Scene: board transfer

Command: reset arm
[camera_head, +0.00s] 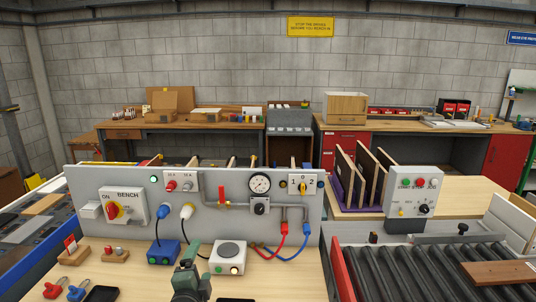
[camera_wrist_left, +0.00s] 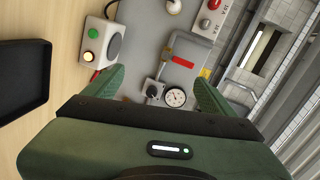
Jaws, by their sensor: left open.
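My left gripper (camera_head: 190,262) is green and shows at the bottom centre of the head view, low over the wooden bench top in front of the grey panel (camera_head: 85,190). In the left wrist view its two green fingers (camera_wrist_left: 158,90) stand wide apart, with nothing held between them. Beyond the fingers in that view are the panel's round gauge (camera_wrist_left: 176,98), a red valve handle (camera_wrist_left: 186,61) and a dark knob. The white box with a round grey top (camera_head: 228,250) sits just right of the gripper in the head view. My right gripper is in neither view.
A blue box (camera_head: 163,252) with a cable stands left of the gripper. Black trays (camera_head: 101,294) lie near the bench's front. Red and blue hoses (camera_head: 283,240) hang from the panel. A roller conveyor (camera_head: 420,272) with a brown board (camera_head: 498,273) is at the right.

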